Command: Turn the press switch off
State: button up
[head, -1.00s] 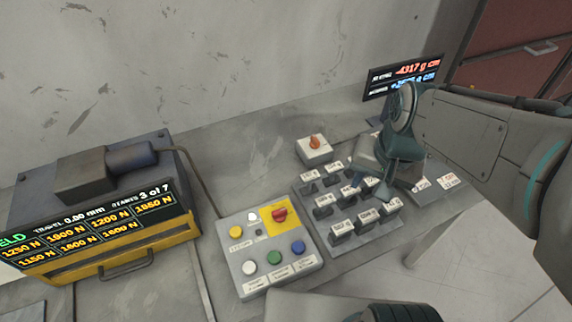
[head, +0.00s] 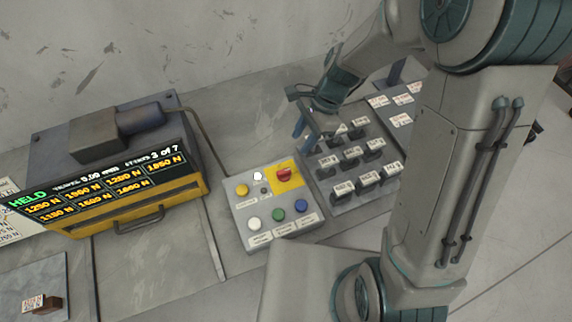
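The control box (head: 236,212) stands on the bench in the middle of the head view. It carries a red rotary switch (head: 284,174) on a yellow plate, plus yellow, white, green and blue buttons. Which control is the press switch I cannot read from its label. My gripper (head: 308,130) is above and behind the box, just up and right of the red switch and apart from it. It points down, and I see nothing held. Its finger gap is too small and partly hidden to judge. The small white box with an orange knob is not visible now, likely behind my gripper.
The press unit with a lit display (head: 100,192) and yellow front stands at the left. A panel of black labelled switches (head: 352,165) is right of the control box, under and near my arm. White labels (head: 402,99) lie behind it.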

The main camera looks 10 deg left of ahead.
aim_at(284, 171)
jog(key=x, duration=1.2)
jog(key=shift+f+p, duration=0.2)
jog(key=shift+p, duration=0.1)
jog(key=shift+d, duration=0.1)
grip_shut()
